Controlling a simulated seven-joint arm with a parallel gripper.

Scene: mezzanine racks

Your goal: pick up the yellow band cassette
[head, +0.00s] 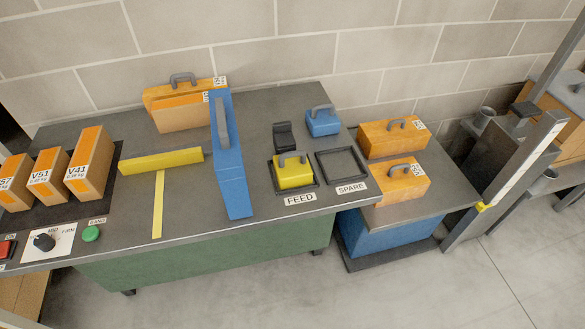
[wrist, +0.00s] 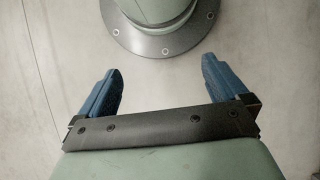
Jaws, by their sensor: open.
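The yellow band cassette (head: 294,173) is a yellow block with a grey handle on top. It sits inside the black square frame labelled FEED (head: 316,184) on the grey bench in the head view. My gripper (wrist: 160,95) shows only in the wrist view, with its two blue fingers wide apart and nothing between them. The wrist view shows pale floor and my own round base, and no cassette. The head view does not show my gripper, so its distance from the cassette cannot be told.
An empty frame labelled SPARE (head: 365,172) lies right of FEED. A blue cassette (head: 322,123) and a small black piece (head: 284,136) stand behind. A tall blue arch-like block (head: 232,170) rises to the left. Orange boxes (head: 393,138) stand right, and labelled cartons (head: 90,162) left.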

